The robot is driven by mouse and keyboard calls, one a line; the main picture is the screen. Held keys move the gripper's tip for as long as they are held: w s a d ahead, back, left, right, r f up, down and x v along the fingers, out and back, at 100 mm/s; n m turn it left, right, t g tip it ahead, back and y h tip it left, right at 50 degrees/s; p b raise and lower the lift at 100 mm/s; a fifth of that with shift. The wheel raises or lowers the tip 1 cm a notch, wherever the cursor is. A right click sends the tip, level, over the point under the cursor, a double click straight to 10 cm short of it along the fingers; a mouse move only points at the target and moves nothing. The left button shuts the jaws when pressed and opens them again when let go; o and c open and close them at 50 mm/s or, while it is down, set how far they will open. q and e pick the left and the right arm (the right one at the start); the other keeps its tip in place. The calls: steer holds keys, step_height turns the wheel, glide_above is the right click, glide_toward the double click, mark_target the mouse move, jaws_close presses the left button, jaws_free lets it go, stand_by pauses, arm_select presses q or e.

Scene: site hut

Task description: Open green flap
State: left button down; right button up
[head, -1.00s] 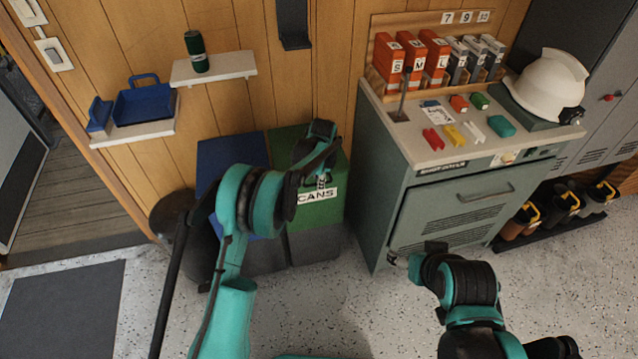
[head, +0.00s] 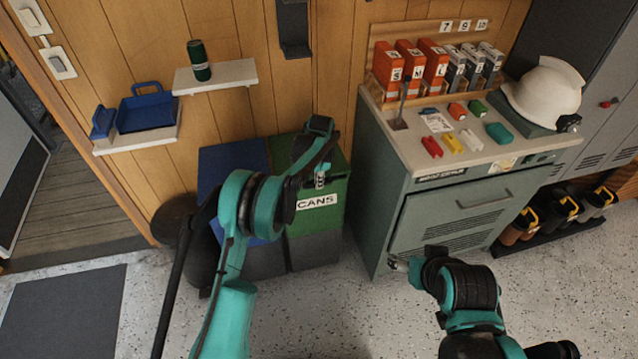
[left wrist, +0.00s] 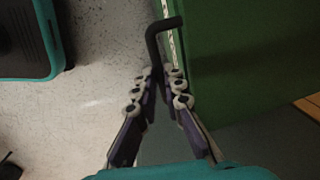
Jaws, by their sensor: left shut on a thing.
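The green flap is on the front of the green bin (head: 334,222), which bears a white CANS label (head: 317,201). My left gripper (head: 320,178) is at the flap's upper front, just above the label. The left wrist view shows its fingers (left wrist: 160,82) closed on the stem of a bent black handle (left wrist: 163,32) beside the green surface (left wrist: 245,60). My arm hides part of the bin's top, and I cannot tell how far the flap is tilted. My right gripper (head: 398,263) is low, in front of the grey-green cabinet; its fingers are too small to read.
A blue bin (head: 225,160) stands left of the green one, partly behind my left arm. The cabinet (head: 455,215) stands close on the right, with boxes, small coloured blocks and a white helmet (head: 545,92) on top. Speckled floor (head: 330,310) is clear in front.

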arm_select(q)
steer(key=w+a+r+p, duration=0.1)
steer(key=w+r+p, duration=0.2)
steer(key=r+p, duration=0.3)
steer(key=w+a+r+p, duration=0.1)
steer(key=w+r+p, duration=0.2)
steer(key=r+p, duration=0.3)
steer(key=shift+w+a+r, duration=0.3)
steer(key=shift+w+r, duration=0.05)
steer(key=shift+r, duration=2.1)
steer(key=c, duration=2)
jaws_free()
steer(key=shift+c, duration=0.2)
steer(key=o, duration=0.4)
steer(key=shift+w+f, duration=0.15)
steer(key=shift+f, duration=0.05)
steer(key=shift+o, duration=0.2)
steer(key=shift+w, duration=0.15)
